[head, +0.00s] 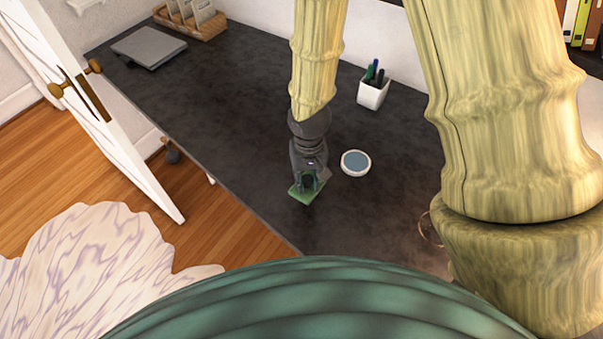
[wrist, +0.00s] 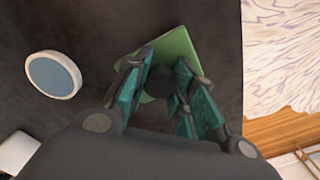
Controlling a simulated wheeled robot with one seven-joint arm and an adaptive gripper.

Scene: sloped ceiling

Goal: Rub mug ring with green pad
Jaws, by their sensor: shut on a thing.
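The green pad (head: 306,196) is a flat square at the dark desk surface, below my gripper (head: 308,182). In the wrist view the green pad (wrist: 180,47) shows beyond the fingers, with a dark round part between them. My gripper (wrist: 163,88) is shut on the pad, apparently by this dark part. I cannot tell whether the pad touches the desk. A thin brownish ring mark (head: 424,232) lies on the desk to the right of and nearer than the pad. My arm hides part of it.
A round white dish with a blue-grey top (head: 355,163) stands close right of my gripper. A white pen cup (head: 372,95) is behind it. A closed grey laptop (head: 149,47) and wooden organizer (head: 192,27) are at far left. The desk (head: 240,130) is clear left of my gripper.

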